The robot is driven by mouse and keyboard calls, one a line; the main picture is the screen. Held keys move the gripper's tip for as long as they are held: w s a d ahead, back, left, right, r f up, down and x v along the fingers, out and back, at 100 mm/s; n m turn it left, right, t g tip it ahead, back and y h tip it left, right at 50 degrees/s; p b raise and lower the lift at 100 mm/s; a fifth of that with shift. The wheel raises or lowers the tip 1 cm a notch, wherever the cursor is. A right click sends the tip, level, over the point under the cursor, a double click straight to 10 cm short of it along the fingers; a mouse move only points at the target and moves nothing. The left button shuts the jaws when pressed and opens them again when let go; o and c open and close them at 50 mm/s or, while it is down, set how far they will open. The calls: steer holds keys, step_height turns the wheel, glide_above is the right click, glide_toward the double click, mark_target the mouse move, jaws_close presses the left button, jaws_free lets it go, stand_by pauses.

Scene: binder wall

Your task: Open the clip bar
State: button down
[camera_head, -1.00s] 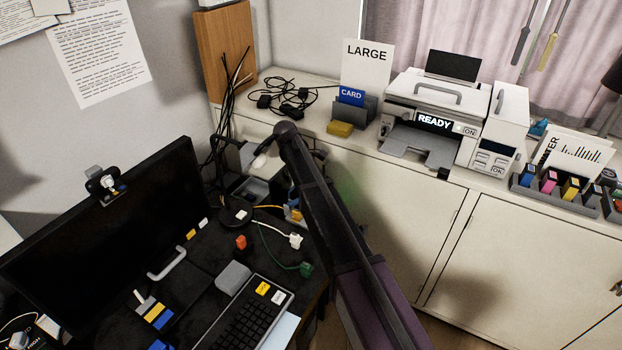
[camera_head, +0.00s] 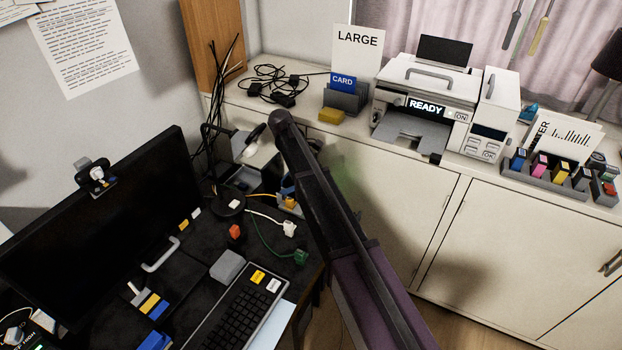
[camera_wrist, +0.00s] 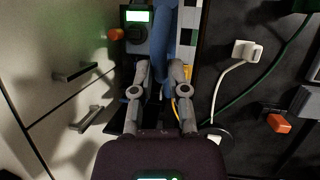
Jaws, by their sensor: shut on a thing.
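In the wrist view my gripper (camera_wrist: 163,66) has its two grey fingers closed in on the lower end of a blue bar (camera_wrist: 164,28), one finger on each side. The blue bar runs up out of the picture; I take it for the clip bar, though no label shows. Its exact contact with the fingertips is partly hidden. Left of it is a dark unit with a lit green screen (camera_wrist: 138,15) and a round knob below. In the head view my own arm hides the gripper and most of this spot.
An orange block (camera_wrist: 279,123) and a white plug (camera_wrist: 247,50) with its cable lie on the dark desk. The head view shows a monitor (camera_head: 110,230), a keyboard (camera_head: 237,312) and a printer (camera_head: 425,95) on the white cabinet. Cabinet handles (camera_wrist: 75,73) stick out at left.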

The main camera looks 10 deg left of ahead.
steer(key=s+d+f+n+t+h+b, duration=0.1)
steer(key=s+d+f+n+b, duration=0.15)
steer(key=d, duration=0.25)
steer(key=s+d+f+n+t+b, duration=0.1)
steer(key=s+d+b, duration=0.1)
steer(key=s+d, duration=0.2)
steer(key=s+a+n+t+h+b, duration=0.3)
steer(key=s+a+n+t+b, duration=0.2)
steer(key=n, duration=1.4)
steer(key=a+f+t+b, duration=0.1)
steer(key=a+t+b, duration=0.1)
steer(key=a+b, duration=0.2)
steer(key=shift+s+a+t+h+b, duration=0.2)
steer(key=shift+t+h+b, duration=0.15)
steer(key=shift+b, duration=0.4)
steer(key=shift+w, duration=0.1)
